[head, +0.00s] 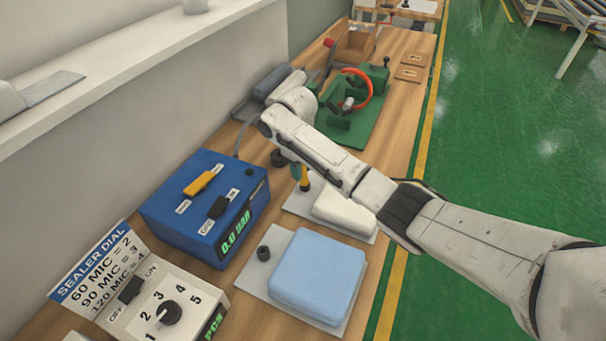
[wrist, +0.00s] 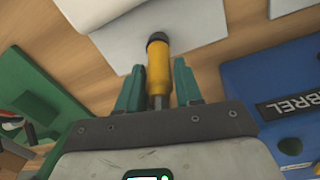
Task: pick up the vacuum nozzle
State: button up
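The vacuum nozzle has a yellow body. In the wrist view the nozzle (wrist: 158,68) lies between my two green fingers, with a black piece at its far end and a thin metal shaft towards my palm. My gripper (wrist: 159,72) is open around it, with narrow gaps visible on both sides. In the head view the nozzle (head: 298,172) shows below my wrist, beside the white pack (head: 345,212). Its lower end meets a black piece at the pale sheet; whether that is a port or its own tip I cannot tell. My fingers are hidden there.
A blue box (head: 205,205) reading 0.0 BAR stands left of my arm. A light-blue pack (head: 317,274) lies on a grey sheet with a black port (head: 263,253). A white sealer box (head: 165,305) is in front. A green fixture with a red ring (head: 362,95) stands behind.

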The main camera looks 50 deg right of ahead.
grip_shut()
jog(key=shift+r, duration=0.1)
